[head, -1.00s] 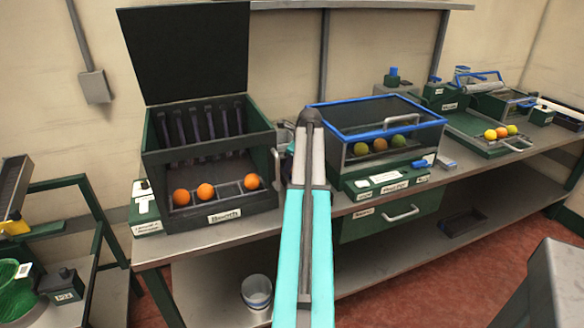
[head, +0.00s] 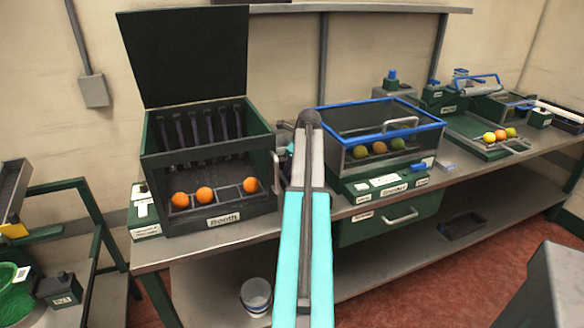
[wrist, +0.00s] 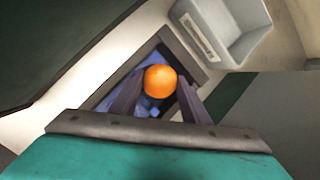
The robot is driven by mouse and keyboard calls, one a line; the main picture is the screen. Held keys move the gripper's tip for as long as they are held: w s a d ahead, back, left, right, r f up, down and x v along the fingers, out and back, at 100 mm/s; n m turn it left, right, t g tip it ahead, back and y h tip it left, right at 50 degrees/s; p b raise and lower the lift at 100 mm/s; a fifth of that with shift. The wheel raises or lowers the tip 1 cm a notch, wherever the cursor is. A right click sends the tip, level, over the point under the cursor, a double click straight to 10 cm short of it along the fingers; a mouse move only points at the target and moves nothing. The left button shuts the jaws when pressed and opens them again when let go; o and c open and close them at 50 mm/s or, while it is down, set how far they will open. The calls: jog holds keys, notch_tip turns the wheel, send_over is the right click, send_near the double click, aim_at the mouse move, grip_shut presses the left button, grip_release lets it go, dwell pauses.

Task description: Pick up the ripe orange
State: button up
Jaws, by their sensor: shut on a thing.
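My gripper (wrist: 160,97) shows in the wrist view with its two dark fingers on either side of an orange fruit (wrist: 160,80). It is shut on this fruit, which is evenly orange. In the head view my arm stands upright in the middle, and the gripper and held orange cannot be made out. Three other oranges sit in the open booth (head: 225,221): a left one (head: 180,199), a middle one (head: 205,194) and a right one (head: 250,185).
A blue-rimmed clear box (head: 388,133) with green and brownish fruits stands right of my arm. A tray (head: 473,146) farther right holds orange, yellow and green fruits. In the wrist view, a dark-framed opening with blue inside lies beyond the orange, near a grey bin (wrist: 240,45).

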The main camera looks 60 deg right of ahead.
jog(key=shift+r, duration=1.45)
jog(key=s+a, duration=0.3)
jog(key=s, duration=0.1)
jog(key=s+a+r+b, duration=0.1)
jog(key=s+a, duration=0.6)
jog(key=s, duration=0.1)
jog(key=shift+s+a+r, duration=0.1)
jog(key=shift+a+r, duration=0.05)
jog(key=shift+r, duration=0.05)
